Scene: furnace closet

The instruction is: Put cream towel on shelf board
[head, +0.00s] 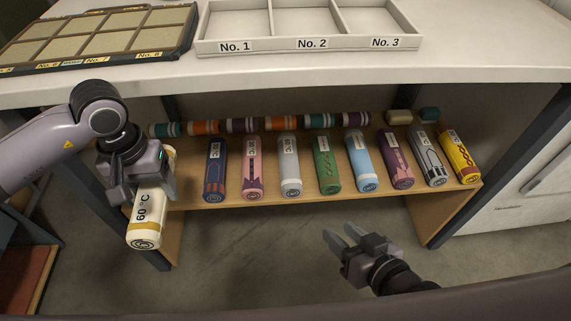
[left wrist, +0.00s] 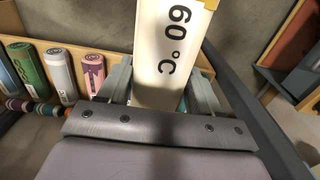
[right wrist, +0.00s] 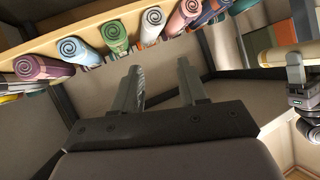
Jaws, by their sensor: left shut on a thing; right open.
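The cream towel (head: 147,218) is a rolled towel with a "60 °C" mark and a spiral end. My left gripper (head: 147,180) is shut on it and holds it at the left front of the shelf board. The towel also fills the upper middle of the left wrist view (left wrist: 170,50), between the fingers. The wooden shelf board (head: 300,193) lies under the counter and carries a front row of rolled towels. Its left end is partly hidden behind my left gripper. My right gripper (head: 346,240) is open and empty, low in front of the shelf board.
The counter (head: 460,45) above holds a white three-part tray (head: 310,45) and a dark sectioned tray (head: 100,40). Dark posts flank the shelf.

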